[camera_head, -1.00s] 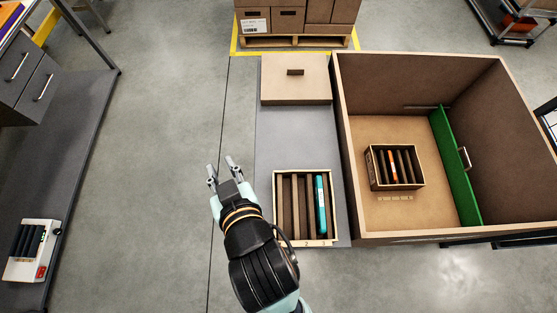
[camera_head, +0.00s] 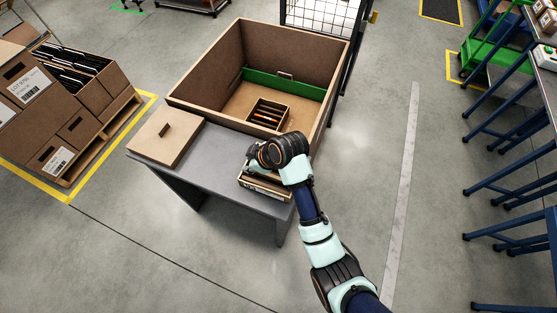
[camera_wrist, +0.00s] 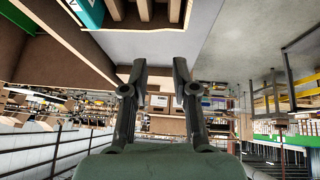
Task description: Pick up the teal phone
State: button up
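The teal phone (camera_wrist: 90,12) shows only in part, at the top left edge of the wrist view, in a slot of the small slotted carton (camera_wrist: 150,27). In the head view the carton (camera_head: 265,190) is at the front right of the grey table, and my arm hides the phone. My gripper (camera_wrist: 159,66) is open, with a gap between its fingers and nothing in it. In the head view my gripper (camera_head: 253,164) is beside or above the carton, partly hidden by my wrist; its exact height cannot be told.
A large open carton (camera_head: 205,112) stands behind the grey table (camera_head: 213,150), with a green divider (camera_head: 300,86) and another slotted carton (camera_head: 267,113) inside. A closed flat box (camera_head: 165,137) is at the table's left. Stacked cartons (camera_head: 85,125) stand on a pallet further left.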

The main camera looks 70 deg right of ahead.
jog(key=shift+g+y, duration=0.4)
jog(key=s+d, duration=0.3)
jog(key=s+d+p, duration=0.1)
jog(key=s+d, duration=0.2)
jog(key=s+d+p, duration=0.1)
jog(key=s+d, duration=0.2)
jog(key=shift+d+f, duration=0.35)
jog(key=shift+s+d+f, duration=0.1)
jog(key=shift+f, duration=0.05)
jog(key=x, duration=0.2)
jog(key=shift+f+b, duration=0.3)
jog(key=shift+w+a+r+b+x, duration=0.1)
jog(key=shift+w+b+x, duration=0.1)
jog(key=shift+x, duration=0.7)
jog(key=shift+w+a+r+b+x, duration=0.1)
jog(key=shift+b+x, duration=0.1)
jog(key=shift+x, duration=0.7)
jog(key=shift+w+a+b+x, duration=0.1)
jog(key=shift+b+x, duration=0.1)
jog(key=shift+x, duration=0.7)
jog(key=shift+f, duration=0.1)
grip_shut()
